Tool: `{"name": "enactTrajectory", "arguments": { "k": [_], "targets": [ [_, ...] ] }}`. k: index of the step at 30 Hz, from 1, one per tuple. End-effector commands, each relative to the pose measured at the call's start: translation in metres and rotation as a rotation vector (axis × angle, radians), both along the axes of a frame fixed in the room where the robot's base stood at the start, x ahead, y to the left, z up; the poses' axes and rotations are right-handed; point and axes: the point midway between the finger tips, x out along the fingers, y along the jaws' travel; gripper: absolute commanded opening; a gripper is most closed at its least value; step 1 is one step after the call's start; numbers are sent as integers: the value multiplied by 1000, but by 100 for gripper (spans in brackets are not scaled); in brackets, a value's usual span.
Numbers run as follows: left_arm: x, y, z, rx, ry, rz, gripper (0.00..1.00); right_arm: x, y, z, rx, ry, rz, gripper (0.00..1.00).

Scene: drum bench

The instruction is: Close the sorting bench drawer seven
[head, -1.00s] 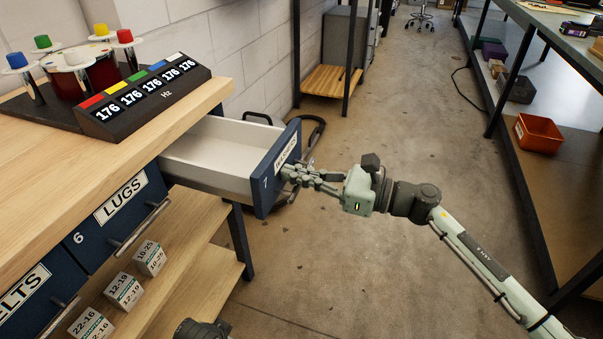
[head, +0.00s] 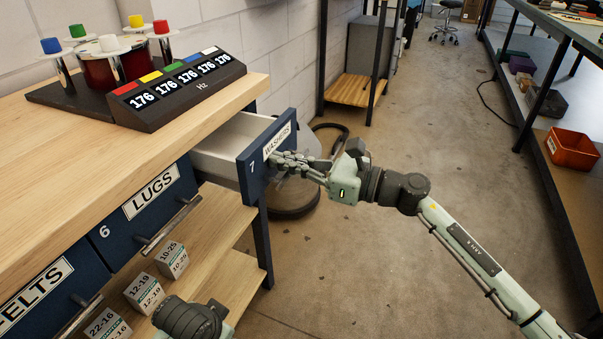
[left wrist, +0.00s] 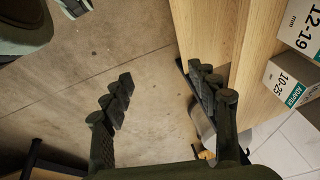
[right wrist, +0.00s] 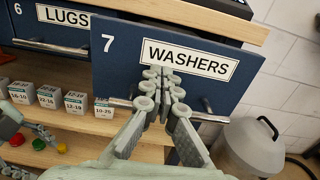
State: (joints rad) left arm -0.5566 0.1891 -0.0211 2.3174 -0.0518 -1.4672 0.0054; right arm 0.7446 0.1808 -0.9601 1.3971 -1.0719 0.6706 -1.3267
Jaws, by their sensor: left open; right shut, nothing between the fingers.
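Drawer seven (head: 252,172), with a dark blue front labelled WASHERS, is part way out of the wooden bench (head: 60,150). Its pale inside shows behind the front. In the right wrist view the drawer front (right wrist: 115,65) faces me, with its bar handle (right wrist: 207,117) below the label. My right gripper (head: 279,160) is shut and empty, its fingertips at the drawer front by the label and handle. Whether they touch is hard to tell. My left gripper (left wrist: 165,92) is open and empty, low beside the bench's lower shelf.
Drawer six, labelled LUGS (head: 150,205), is shut on the left. Small labelled boxes (head: 172,259) stand on the lower shelf. A grey lidded container (right wrist: 248,145) stands on the floor beside the bench. The aisle floor to the right is clear.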

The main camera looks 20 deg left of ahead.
Motion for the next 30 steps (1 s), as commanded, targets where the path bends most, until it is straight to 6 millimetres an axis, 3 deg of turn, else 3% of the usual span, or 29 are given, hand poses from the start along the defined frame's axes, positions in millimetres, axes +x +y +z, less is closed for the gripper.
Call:
{"name": "enactTrajectory", "arguments": {
  "k": [9, 14, 21, 30],
  "targets": [
    [-11, -2, 36, 14, -36, 0, 60, 1, 40, -2, 1, 0, 1, 0],
    [35, -34, 44, -50, -240, -75, 60, 2, 58, -2, 1, 0, 1, 0],
    [93, -88, 82, -164, -573, -176, 60, 3, 87, -3, 0, 0, 1, 0],
    [124, -133, 136, -275, -873, -247, 60, 4, 111, -1, 0, 0, 0, 0]
  ]
}}
